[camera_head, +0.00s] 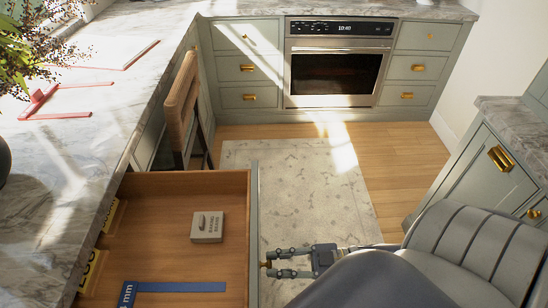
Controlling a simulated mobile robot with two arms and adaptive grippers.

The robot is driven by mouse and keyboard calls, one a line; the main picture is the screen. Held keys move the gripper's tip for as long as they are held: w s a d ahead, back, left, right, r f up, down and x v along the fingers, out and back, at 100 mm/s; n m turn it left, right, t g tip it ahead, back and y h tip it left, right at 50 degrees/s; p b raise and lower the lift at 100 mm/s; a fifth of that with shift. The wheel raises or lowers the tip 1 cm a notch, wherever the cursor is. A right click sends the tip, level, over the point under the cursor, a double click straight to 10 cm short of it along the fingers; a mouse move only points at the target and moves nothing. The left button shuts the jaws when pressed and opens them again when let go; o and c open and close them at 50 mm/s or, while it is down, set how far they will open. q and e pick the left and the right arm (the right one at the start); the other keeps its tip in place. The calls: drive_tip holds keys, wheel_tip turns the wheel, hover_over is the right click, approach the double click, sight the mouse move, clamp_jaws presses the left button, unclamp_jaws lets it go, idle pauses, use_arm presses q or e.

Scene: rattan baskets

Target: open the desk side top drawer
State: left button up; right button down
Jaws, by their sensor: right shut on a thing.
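The wooden drawer (164,219) stands pulled far out from under the marble counter on the left, its inside exposed. Its front panel (254,215) is seen edge-on at its right side. A small brass handle (264,264) sticks out from that panel. My right gripper (276,263) comes in from the right and is shut on the handle, its fingertips at the outer face of the drawer front. A small light box (207,227), a blue ruler-like strip (175,287) and yellow lettered items (93,271) lie inside. My left gripper is not in view.
A marble counter (60,190) runs along the left with red-edged items and a plant on it. A wooden chair (184,100) stands beyond the drawer. An oven (337,65) sits among cabinets at the back. A rug (300,180) covers the open floor; another cabinet (475,175) is at right.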

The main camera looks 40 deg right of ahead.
drive_tip(key=c, duration=1.3)
unclamp_jaws()
drive_tip(key=shift+s+a+f, duration=0.1)
drive_tip(key=shift+s+f, duration=0.05)
drive_tip(key=v, duration=1.2)
drive_tip(key=shift+w+d, duration=0.25)
drive_tip(key=shift+w, duration=0.1)
